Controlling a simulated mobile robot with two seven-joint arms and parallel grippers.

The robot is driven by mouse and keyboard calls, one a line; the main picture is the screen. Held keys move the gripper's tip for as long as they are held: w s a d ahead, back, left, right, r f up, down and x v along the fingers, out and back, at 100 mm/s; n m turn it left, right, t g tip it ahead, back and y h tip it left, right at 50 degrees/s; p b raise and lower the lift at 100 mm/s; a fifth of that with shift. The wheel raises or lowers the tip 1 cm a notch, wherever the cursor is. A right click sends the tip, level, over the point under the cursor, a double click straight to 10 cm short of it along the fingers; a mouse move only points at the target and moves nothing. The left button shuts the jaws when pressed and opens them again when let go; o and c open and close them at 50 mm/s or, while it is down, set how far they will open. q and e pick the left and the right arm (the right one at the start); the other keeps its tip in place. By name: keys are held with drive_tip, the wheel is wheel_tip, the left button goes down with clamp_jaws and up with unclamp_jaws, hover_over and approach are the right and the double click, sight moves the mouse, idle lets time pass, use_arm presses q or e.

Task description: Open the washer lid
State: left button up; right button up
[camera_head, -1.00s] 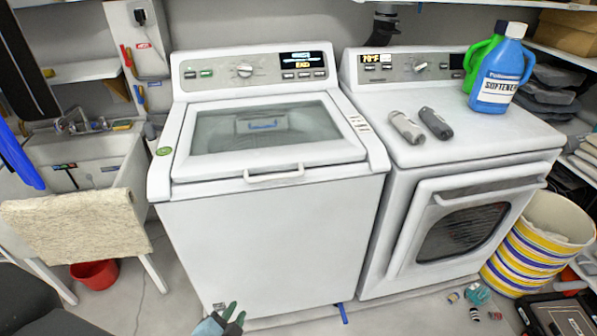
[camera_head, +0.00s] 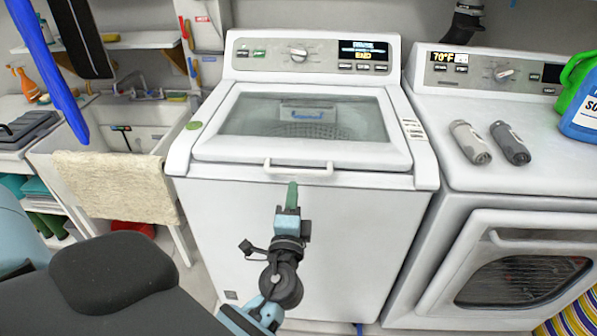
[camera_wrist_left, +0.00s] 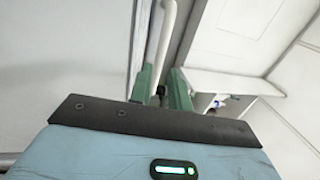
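The washer (camera_head: 235,225) is a white top-loader. Its lid (camera_head: 300,155), with a glass window, is down. A pale bar handle (camera_head: 318,173) runs along the lid's front edge. My left gripper (camera_head: 292,188) is just below the middle of that handle, in front of the washer's front panel. In the left wrist view, the green fingers of my left gripper (camera_wrist_left: 163,82) are apart, with the handle bar (camera_wrist_left: 167,35) lined up with the gap between them. I cannot tell whether they touch it. My right gripper is not in view.
A dryer (camera_head: 515,200) stands close on the right, with a light grey bottle (camera_head: 469,143) and a dark grey bottle (camera_head: 511,144) on top. A sink (camera_head: 130,115) with a towel (camera_head: 115,185) over its front is on the left.

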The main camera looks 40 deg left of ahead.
sight(295, 174)
use_arm(q)
drive_tip(key=p+x, duration=0.1)
drive_tip(key=x, duration=0.5)
drive_tip(key=shift+w+a, duration=0.2)
drive_tip(key=shift+w, duration=0.15)
drive_tip(key=shift+w+a+p, duration=0.15)
drive_tip(key=shift+w+p, duration=0.1)
drive_tip(key=shift+p, duration=0.05)
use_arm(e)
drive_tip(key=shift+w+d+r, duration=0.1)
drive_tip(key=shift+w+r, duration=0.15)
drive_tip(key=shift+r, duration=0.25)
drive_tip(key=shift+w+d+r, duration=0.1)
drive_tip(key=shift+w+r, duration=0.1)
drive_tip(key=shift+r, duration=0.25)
use_arm(q)
drive_tip(key=shift+c, duration=0.5)
clamp_jaws()
